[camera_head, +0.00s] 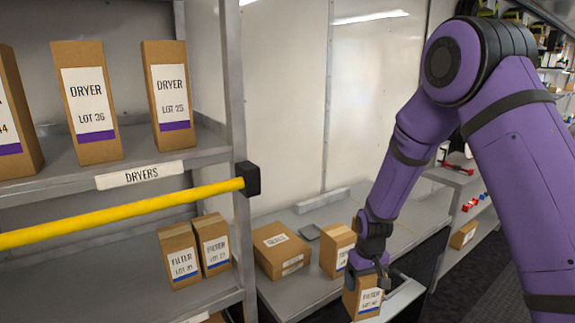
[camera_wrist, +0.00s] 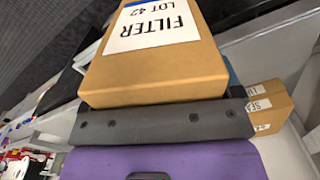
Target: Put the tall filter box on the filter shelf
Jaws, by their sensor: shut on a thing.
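My gripper (camera_head: 368,272) is shut on a brown filter box (camera_head: 361,301), at the lower right of the head view. The box's white label has a blue stripe and reads FILTER LOT 42 in the wrist view (camera_wrist: 152,75). The box is near the bench's front edge; I cannot tell whether its base touches anything. The filter shelf (camera_head: 95,290) is the lower left shelf, below the dryers. Two upright filter boxes (camera_head: 180,256) (camera_head: 213,244) stand side by side at its right end. The shelf left of them is bare.
A yellow bar (camera_head: 120,212) with a black end block (camera_head: 247,179) crosses the rack front above the filter shelf. Dryer boxes (camera_head: 87,103) stand above. On the grey bench, a seal box (camera_head: 282,250) lies flat and another box (camera_head: 338,247) stands near my wrist.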

